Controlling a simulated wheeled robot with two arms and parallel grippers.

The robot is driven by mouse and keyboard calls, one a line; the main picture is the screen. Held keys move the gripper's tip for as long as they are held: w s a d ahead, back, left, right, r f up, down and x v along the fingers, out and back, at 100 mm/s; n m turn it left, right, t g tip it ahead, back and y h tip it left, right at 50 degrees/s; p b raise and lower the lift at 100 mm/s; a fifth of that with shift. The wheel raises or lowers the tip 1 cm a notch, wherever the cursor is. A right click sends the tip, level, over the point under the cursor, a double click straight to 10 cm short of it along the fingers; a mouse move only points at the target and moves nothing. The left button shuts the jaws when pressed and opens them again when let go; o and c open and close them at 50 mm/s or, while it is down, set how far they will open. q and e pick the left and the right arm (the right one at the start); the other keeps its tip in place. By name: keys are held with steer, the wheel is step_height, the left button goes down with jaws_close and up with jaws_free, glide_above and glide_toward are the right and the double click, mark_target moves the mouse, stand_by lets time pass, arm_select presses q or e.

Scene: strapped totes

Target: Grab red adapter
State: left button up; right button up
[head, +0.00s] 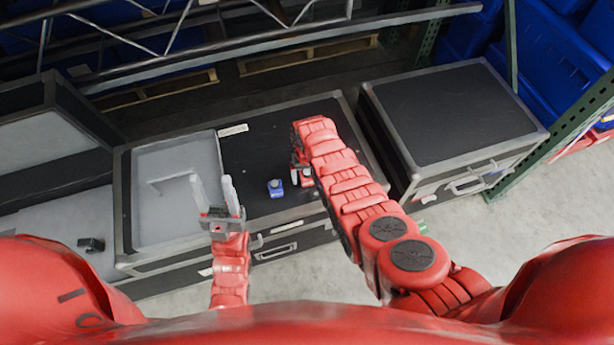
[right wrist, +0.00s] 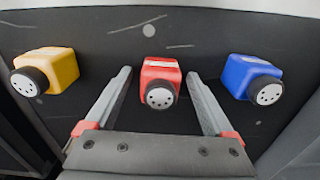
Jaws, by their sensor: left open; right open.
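The red adapter (right wrist: 161,78), a small red block with a round white and black plug face, appears between the fingers of my right gripper (right wrist: 158,74) in the right wrist view. The fingers are apart on either side of it, with gaps to both; I cannot tell their height over the case top. In the head view a small part of the red adapter (head: 306,178) seems to show beside my right arm, which hides most of that gripper. My left gripper (head: 212,180) is open and empty, fingers pointing up in the picture, over the grey tray's front area.
A blue adapter (right wrist: 250,78) and a yellow adapter (right wrist: 48,70) flank the red one; the blue adapter also shows in the head view (head: 275,188). They stand on a black case (head: 262,150) beside a grey tray (head: 180,160). Another closed case (head: 450,110) stands right.

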jaws_close()
stand_by(0.4)
steer(key=shift+r, duration=0.1)
